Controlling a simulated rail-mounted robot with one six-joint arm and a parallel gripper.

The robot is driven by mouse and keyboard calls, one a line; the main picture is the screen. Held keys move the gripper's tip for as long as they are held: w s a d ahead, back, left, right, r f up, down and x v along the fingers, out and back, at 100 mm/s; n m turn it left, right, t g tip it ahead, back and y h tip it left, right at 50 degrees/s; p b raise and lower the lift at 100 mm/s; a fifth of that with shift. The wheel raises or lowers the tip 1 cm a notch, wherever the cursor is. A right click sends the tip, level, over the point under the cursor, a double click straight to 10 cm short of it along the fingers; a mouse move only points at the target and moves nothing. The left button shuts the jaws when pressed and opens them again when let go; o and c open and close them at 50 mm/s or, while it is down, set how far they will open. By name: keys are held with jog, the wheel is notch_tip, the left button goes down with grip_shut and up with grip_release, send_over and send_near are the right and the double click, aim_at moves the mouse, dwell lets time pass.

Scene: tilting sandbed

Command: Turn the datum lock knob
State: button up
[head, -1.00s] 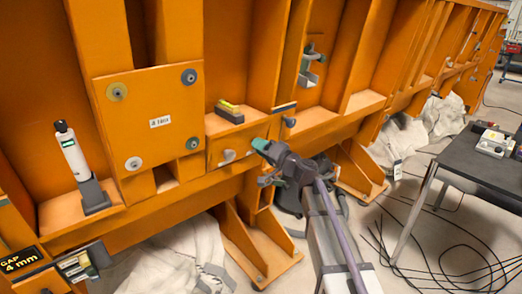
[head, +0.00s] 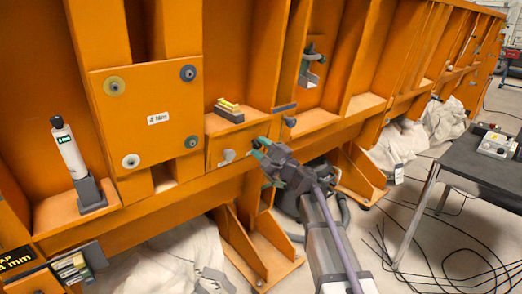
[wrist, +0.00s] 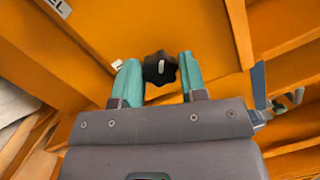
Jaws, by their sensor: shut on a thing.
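The datum lock knob is a black lobed knob (wrist: 160,68) with a white mark line, seen in the wrist view against the orange frame. My gripper (wrist: 160,80) has one teal finger on each side of it and is shut on it. The mark points roughly up and down in the wrist view. In the head view my gripper (head: 259,149) reaches the lower orange beam, right of a small grey knob (head: 228,156). Its own fingers and body hide the held knob there.
An orange plate (head: 150,95) with round discs and a "4 Nm" label is to the left. A white cylinder (head: 69,150) stands on a ledge. A dark knob (head: 290,122) sits above my gripper. A black table (head: 470,165) stands at right, cables on the floor.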

jog(key=m+t, duration=0.1)
jog(key=m, duration=0.4)
jog(key=shift+b, duration=0.35)
jog(key=shift+m+t+h, duration=0.6)
jog(key=shift+m, duration=1.9)
jog(key=o, duration=0.9)
jog(key=b+v, duration=0.4)
jog(key=v, duration=0.6)
jog(key=shift+s+d+f, duration=0.15)
jog(key=shift+s, duration=0.2)
